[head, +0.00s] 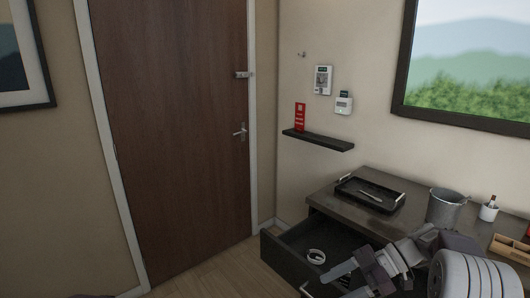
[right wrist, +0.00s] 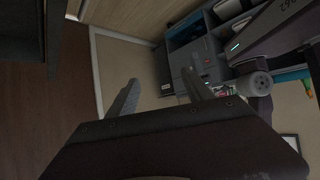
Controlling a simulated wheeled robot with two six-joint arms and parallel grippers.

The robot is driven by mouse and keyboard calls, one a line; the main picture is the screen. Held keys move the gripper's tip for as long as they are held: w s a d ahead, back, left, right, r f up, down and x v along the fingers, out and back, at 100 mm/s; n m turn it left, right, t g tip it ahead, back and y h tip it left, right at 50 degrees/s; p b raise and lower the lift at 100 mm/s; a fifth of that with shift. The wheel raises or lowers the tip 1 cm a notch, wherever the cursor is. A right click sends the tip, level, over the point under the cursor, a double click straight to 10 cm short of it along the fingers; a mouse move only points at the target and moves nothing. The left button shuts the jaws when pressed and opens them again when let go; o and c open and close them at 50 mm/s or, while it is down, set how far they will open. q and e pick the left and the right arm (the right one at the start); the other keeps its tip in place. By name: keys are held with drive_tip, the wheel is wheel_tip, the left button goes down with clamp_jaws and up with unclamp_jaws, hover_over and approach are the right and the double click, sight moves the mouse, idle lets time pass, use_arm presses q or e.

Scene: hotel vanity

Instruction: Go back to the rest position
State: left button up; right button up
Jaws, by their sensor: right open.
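My right gripper (head: 332,281) is at the bottom of the head view, by the front of the open drawer (head: 283,257). Its two fingers stand apart in the right wrist view (right wrist: 158,92), with nothing between them. My left gripper is not in view. The drawer is pulled out from the dark vanity (head: 345,218). A white coiled item (head: 316,256) lies inside it. My right arm hides part of the drawer's right side and the vanity front.
A black tray (head: 350,200) with a pen (head: 370,196), a grey bucket (head: 444,207), a small white cup (head: 488,212) and a wooden organiser (head: 512,246) stand on the vanity. A shelf (head: 318,140) holds a red tag (head: 300,117). The brown door (head: 175,130) is closed.

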drive_tip(key=s+a+f+m+g+h+b, duration=0.25)
drive_tip(key=s+a+f+h, duration=0.25)
drive_tip(key=s+a+f, duration=0.3)
use_arm(q)
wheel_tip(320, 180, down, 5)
drive_tip(key=b, duration=0.1)
use_arm(e)
drive_tip(key=s+d+f+m+t+h, duration=0.3)
drive_tip(key=s+d+f+m+h, duration=0.3)
drive_tip(key=s+d+f+m, duration=0.5)
use_arm(q)
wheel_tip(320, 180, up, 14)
drive_tip(key=p, duration=1.3)
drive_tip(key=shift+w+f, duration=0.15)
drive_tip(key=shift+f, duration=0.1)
use_arm(e)
drive_tip(key=w+a+r+m, duration=0.1)
drive_tip(key=w+r+m, duration=0.1)
drive_tip(key=r, duration=0.5)
drive_tip(key=w+a+r+m+t, duration=0.1)
drive_tip(key=w+r+m, duration=0.1)
drive_tip(key=r, duration=0.5)
drive_tip(key=shift+w+a+r+m, duration=0.25)
drive_tip(key=shift+w+r+m, duration=0.1)
drive_tip(key=shift+m, duration=0.3)
